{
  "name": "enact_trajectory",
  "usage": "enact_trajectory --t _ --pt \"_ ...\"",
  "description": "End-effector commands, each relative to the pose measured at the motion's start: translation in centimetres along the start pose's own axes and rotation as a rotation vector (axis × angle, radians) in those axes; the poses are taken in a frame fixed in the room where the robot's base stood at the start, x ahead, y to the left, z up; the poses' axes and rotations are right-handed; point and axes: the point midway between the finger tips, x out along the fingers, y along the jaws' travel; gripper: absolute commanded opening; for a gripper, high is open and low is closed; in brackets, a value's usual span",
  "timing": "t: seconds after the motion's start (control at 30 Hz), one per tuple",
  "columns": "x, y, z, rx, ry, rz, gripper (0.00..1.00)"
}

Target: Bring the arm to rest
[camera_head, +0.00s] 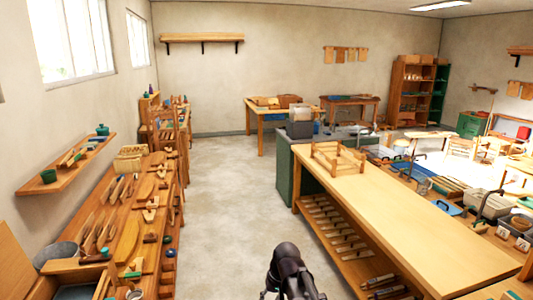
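A dark part of my own arm (290,272) shows at the bottom centre of the head view, over the concrete floor. It is cut off by the lower picture edge. No gripper fingers can be made out, so I cannot see whether my gripper is open or holds anything. The visible arm part stands apart from the long wooden workbench (410,205) on the right and from the tool-covered bench on the left.
A wooden frame (338,158) lies on the right workbench's far end, beside a green cabinet (286,180). Carved wooden pieces and tools crowd the left bench (133,225). A wall shelf (66,165) juts out above it. The floor aisle (225,190) between the benches is clear.

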Motion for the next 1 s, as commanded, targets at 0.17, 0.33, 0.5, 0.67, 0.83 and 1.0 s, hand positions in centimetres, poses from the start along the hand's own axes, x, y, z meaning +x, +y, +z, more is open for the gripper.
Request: enact_trajectory --t 0.17,0.33,0.5,0.67,0.83,1.0 --pt "0.6 7.7 5.1 0.065 -0.007 0.111 0.54" --pt "0.5 12.5 8.7 0.111 -0.021 0.196 0.54" --pt "0.3 14.8 10.6 0.136 -0.032 0.240 0.54" --pt "0.2 15.3 10.9 0.142 -0.035 0.251 0.54" --pt "0.2 15.3 10.8 0.141 -0.035 0.250 0.54" --pt "0.2 15.3 10.8 0.141 -0.035 0.249 0.54"
